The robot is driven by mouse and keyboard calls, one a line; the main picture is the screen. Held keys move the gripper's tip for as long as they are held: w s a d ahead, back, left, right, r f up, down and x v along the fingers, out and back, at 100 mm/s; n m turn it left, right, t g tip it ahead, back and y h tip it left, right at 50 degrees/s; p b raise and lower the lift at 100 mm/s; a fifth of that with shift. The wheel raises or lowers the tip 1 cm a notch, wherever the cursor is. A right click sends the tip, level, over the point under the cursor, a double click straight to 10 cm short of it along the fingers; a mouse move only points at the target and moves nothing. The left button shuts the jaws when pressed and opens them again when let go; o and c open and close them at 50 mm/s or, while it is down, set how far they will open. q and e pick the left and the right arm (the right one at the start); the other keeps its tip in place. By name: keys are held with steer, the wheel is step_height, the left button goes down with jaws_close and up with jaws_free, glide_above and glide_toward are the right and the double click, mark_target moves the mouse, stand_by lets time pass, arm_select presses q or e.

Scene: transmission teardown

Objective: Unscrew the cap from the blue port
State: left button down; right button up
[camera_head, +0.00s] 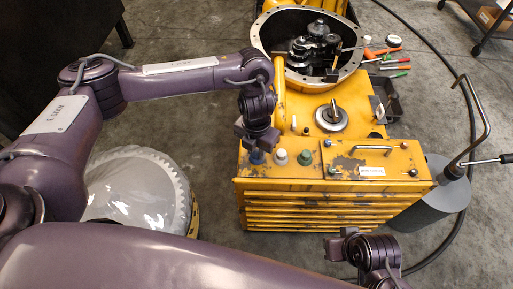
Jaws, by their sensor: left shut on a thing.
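The blue port (257,157) is at the left end of the row of ports on the front top edge of the yellow housing (296,185). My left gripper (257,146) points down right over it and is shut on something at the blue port. The fingers hide most of that spot, so I cannot see the cap's outline or whether it is loose. To its right, in the same row, are a white cap (281,157) and a green cap (305,157). My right gripper (345,243) is low in the picture, away from the housing; its jaw opening is unclear.
An open round casing with dark gears (316,45) stands behind the housing. Hand tools (388,62) lie at the back right. A grey cylinder with a bent handle (436,196) stands right of the housing. A clear-covered round thing (137,190) is on the left floor.

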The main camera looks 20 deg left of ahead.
mark_target(256, 152)
arm_select(q)
steer(key=shift+r, duration=0.15)
steer(key=shift+r+p, duration=1.75)
steer(key=shift+r, duration=0.15)
